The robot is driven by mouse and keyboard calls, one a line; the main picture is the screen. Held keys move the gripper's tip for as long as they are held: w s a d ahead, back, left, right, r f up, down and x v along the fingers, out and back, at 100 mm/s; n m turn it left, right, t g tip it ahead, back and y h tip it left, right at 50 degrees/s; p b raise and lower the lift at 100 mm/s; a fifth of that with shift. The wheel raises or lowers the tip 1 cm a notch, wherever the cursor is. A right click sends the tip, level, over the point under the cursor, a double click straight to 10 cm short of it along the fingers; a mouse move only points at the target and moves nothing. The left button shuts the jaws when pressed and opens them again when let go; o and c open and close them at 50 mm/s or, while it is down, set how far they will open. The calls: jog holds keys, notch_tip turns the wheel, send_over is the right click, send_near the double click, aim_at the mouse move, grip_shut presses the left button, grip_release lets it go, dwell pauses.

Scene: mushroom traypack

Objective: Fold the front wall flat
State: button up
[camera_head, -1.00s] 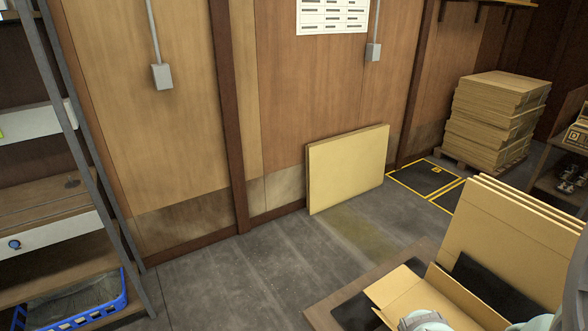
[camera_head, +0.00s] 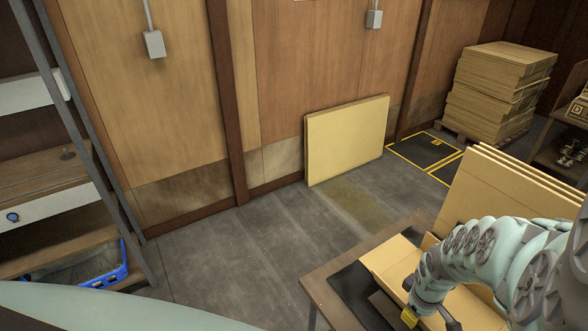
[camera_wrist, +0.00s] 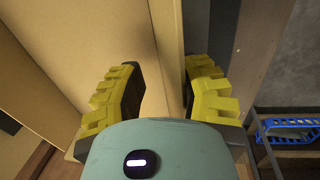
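A tan cardboard tray (camera_head: 395,258) stands on the work table at the lower right of the head view, with its walls raised. In the wrist view a cardboard wall (camera_wrist: 167,30) runs up between the two yellow fingers of my gripper (camera_wrist: 165,70). The fingers stand apart, one on each side of the wall; I cannot tell whether either touches it. In the head view my gripper (camera_head: 420,317) is low over the near side of the tray, partly cut off by the lower edge. My arm hides much of the tray.
Tall cardboard panels (camera_head: 490,190) stand behind the tray. The table's brown edge (camera_head: 325,290) shows at left. A flat board (camera_head: 345,140) leans on the wall, a cardboard stack (camera_head: 500,92) stands farther back, and a shelf with a blue basket (camera_head: 118,268) is at left.

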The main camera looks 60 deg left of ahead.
jog(key=b, duration=0.1)
jog(key=w+g+b, duration=0.1)
jog(key=b, duration=0.1)
jog(key=shift+w+d+f+b, duration=0.1)
jog(key=shift+d+f+b, duration=0.1)
jog(key=shift+f+b, duration=0.1)
jog(key=shift+a+r+g+p, duration=0.1)
jog(key=shift+r+g+p, duration=0.2)
jog(key=shift+r, duration=0.65)
notch_tip(320, 180, up, 2)
jog(key=shift+r, duration=0.1)
notch_tip(320, 180, up, 13)
jog(key=p, duration=0.6)
jog(key=w+a+r+m+t+y+p, duration=0.1)
jog(key=w+a+r+t+y+p, duration=0.1)
jog(key=a, duration=0.6)
jog(key=w+a+r+m+t+y+p, duration=0.1)
jog(key=w+a+r+m+t+y, duration=0.1)
jog(key=w+a+r+y, duration=0.2)
jog(key=shift+w+a+r+m+p, duration=0.35)
jog(key=shift+w+a+r, duration=0.5)
jog(key=shift+w+a, duration=0.95)
jog(key=shift+o, duration=0.4)
jog(key=shift+s+a, duration=0.15)
